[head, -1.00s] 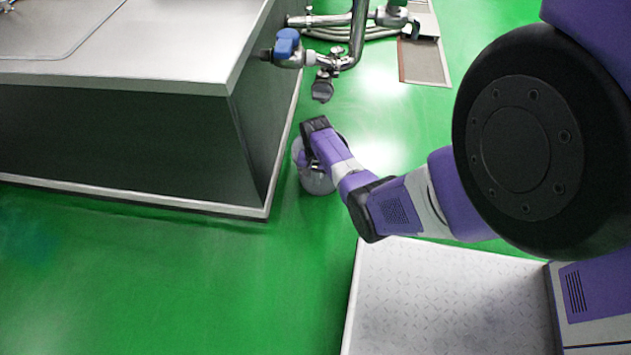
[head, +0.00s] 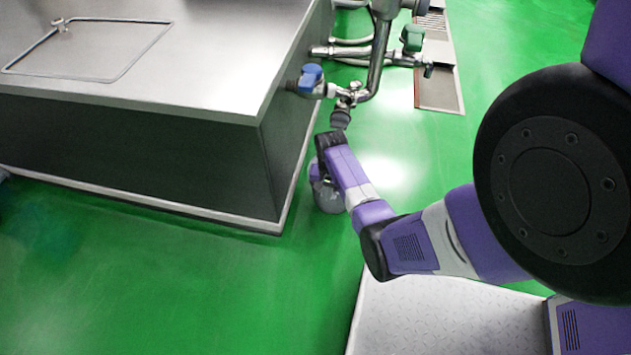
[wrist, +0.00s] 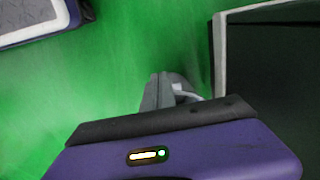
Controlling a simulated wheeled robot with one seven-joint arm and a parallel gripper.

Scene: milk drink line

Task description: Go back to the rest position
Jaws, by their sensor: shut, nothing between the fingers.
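My gripper (wrist: 160,90) shows in the wrist view with its grey fingers together and nothing clearly held between them. Green floor lies beyond the fingers. In the head view my purple and black arm reaches out from the right, and its end is low beside the corner of the steel counter (head: 225,85), below a pipe outlet. A rounded grey shape (head: 328,198) shows under the arm's end. I cannot tell whether it is part of my gripper or a separate thing behind it. The fingertips are not clear in the head view.
Steel pipes with a blue-handled valve (head: 311,77) and a green-handled valve (head: 412,38) stick out close above my arm's end. A floor drain (head: 438,88) lies at the back. Open green floor (head: 150,275) lies at front left.

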